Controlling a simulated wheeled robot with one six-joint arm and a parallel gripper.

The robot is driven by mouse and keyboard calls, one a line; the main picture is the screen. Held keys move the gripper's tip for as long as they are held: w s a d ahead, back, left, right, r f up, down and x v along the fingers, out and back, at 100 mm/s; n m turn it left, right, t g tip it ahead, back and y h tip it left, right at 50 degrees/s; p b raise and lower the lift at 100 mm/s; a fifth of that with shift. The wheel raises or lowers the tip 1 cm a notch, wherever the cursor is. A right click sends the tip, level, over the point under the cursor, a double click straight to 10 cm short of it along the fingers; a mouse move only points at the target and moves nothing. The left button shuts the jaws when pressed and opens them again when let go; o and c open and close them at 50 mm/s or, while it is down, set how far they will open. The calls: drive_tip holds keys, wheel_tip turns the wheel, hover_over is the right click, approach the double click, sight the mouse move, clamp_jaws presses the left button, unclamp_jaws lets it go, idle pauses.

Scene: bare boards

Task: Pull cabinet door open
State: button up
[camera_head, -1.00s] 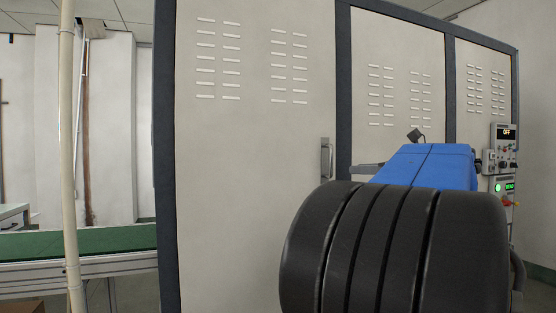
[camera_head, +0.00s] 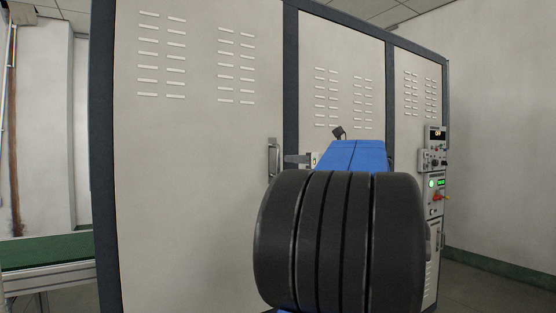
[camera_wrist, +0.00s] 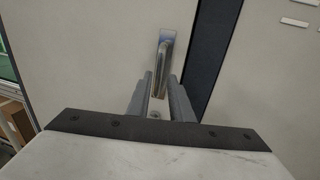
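The cabinet door (camera_head: 195,190) is a tall cream panel with vent slots in a dark frame, and it looks shut. Its upright metal handle (camera_head: 273,158) is on the door's right edge. In the wrist view the handle (camera_wrist: 164,58) is straight ahead, its lower part showing between the fingers. My gripper (camera_head: 289,160) is just right of the handle in the head view. In the wrist view my gripper (camera_wrist: 161,78) is open, with a finger on either side of the handle's line. Whether a finger touches the handle cannot be told.
Two more vented panels (camera_head: 342,75) lie to the right, with a control box (camera_head: 435,160) at the cabinet's right end. A green-topped conveyor (camera_head: 45,250) stands at the left. Open floor (camera_head: 490,285) shows at the right.

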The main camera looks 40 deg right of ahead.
sight(278, 158)
drive_tip(key=w, duration=0.9)
drive_tip(key=shift+d, duration=0.15)
drive_tip(key=shift+s, duration=0.1)
clamp_jaws()
